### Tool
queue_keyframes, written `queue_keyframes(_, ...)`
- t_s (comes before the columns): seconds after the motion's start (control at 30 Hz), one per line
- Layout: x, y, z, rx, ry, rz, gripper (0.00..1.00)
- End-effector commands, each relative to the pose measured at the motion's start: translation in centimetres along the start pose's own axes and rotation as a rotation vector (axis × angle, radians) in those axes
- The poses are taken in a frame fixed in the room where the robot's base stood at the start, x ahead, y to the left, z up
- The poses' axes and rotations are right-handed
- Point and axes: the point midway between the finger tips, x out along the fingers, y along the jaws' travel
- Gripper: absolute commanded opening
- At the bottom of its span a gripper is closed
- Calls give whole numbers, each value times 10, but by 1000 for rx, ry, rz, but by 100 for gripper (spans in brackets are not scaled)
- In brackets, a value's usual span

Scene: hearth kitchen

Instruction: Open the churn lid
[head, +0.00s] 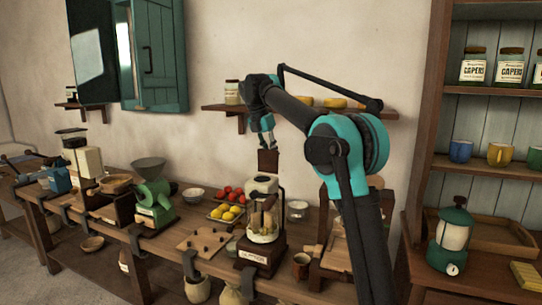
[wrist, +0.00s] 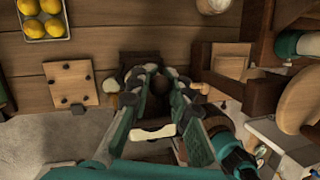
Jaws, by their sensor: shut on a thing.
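The churn (head: 264,222) stands on the wooden counter, a glass jar with a cream top and a dark wooden base carrying a label. A brown block-like piece stands upright above the cream top and looks like its lid (head: 268,162). My gripper (head: 268,147) reaches down from above with its fingertips at this piece. In the wrist view my gripper's fingers (wrist: 160,82) close around something brown, with cream parts on both sides. The fingers hide most of the churn there. I cannot tell how far the lid is open.
Left of the churn are a cutting board (head: 205,239) with small dark bits, a tray of yellow and red fruit (head: 227,212) and a green grinder (head: 153,198). A brown cup (head: 301,265) stands close on the right. A shelf unit (head: 426,130) rises at the right.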

Motion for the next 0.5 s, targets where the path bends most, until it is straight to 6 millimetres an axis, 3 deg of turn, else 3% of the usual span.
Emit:
queue_keyframes(0.17, 0, 1, 2, 1, -7, 4, 0)
queue_keyframes(0.2, 0, 1, 2, 1, -7, 4, 21)
queue_keyframes(0.3, 0, 1, 2, 1, -6, 3, 33)
queue_keyframes(0.37, 0, 1, 2, 1, -5, 3, 40)
queue_keyframes(0.5, 0, 1, 1, 0, -4, 2, 41)
